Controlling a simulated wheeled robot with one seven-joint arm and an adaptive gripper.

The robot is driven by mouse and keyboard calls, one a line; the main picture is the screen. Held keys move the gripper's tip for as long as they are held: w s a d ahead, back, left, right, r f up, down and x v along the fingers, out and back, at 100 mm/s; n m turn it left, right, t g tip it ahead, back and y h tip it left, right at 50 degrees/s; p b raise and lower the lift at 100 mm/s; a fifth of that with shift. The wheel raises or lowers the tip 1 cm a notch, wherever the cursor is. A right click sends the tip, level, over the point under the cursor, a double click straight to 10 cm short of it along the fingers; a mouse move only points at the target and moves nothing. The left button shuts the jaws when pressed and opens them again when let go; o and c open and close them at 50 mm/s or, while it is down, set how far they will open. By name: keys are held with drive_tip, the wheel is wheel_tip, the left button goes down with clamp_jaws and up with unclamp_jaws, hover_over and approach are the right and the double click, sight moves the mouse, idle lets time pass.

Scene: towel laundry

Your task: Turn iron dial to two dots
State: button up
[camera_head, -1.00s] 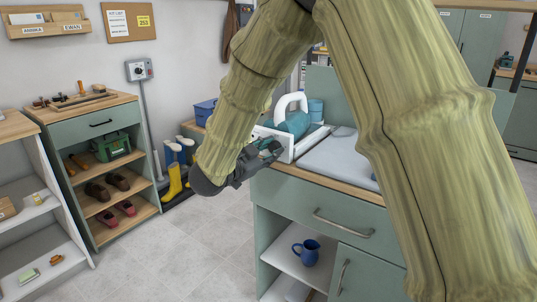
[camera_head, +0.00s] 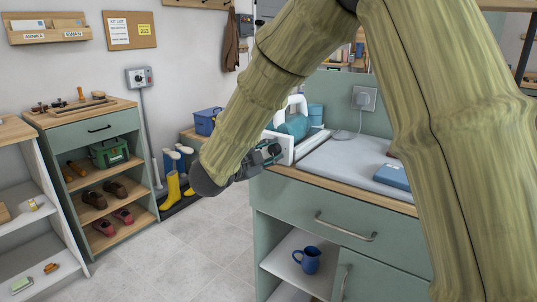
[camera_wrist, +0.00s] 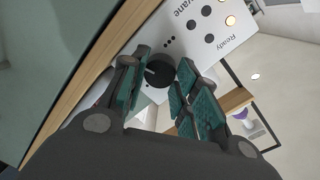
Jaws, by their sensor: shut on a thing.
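The black dial (camera_wrist: 159,72) sits on the white front panel (camera_wrist: 185,42) of the iron's station in the wrist view. A pale pointer mark shows on the dial's left part. Small black dots are printed beside it; a three-dot group is legible, and the two-dot mark I cannot make out. My gripper (camera_wrist: 160,84) has its teal-padded fingers on either side of the dial, shut on it. In the head view my gripper (camera_head: 264,156) is at the white station (camera_head: 284,147), where the teal and white iron (camera_head: 296,124) rests. The dial is hidden there.
The station stands on a green cabinet's wooden top (camera_head: 350,190), beside a grey ironing surface (camera_head: 345,162). A blue book-like thing (camera_head: 393,176) lies at the right. The floor (camera_head: 190,250) at left is clear.

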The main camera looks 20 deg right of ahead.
drive_tip(key=o, duration=1)
drive_tip(key=shift+o, duration=0.2)
drive_tip(key=v, duration=1.2)
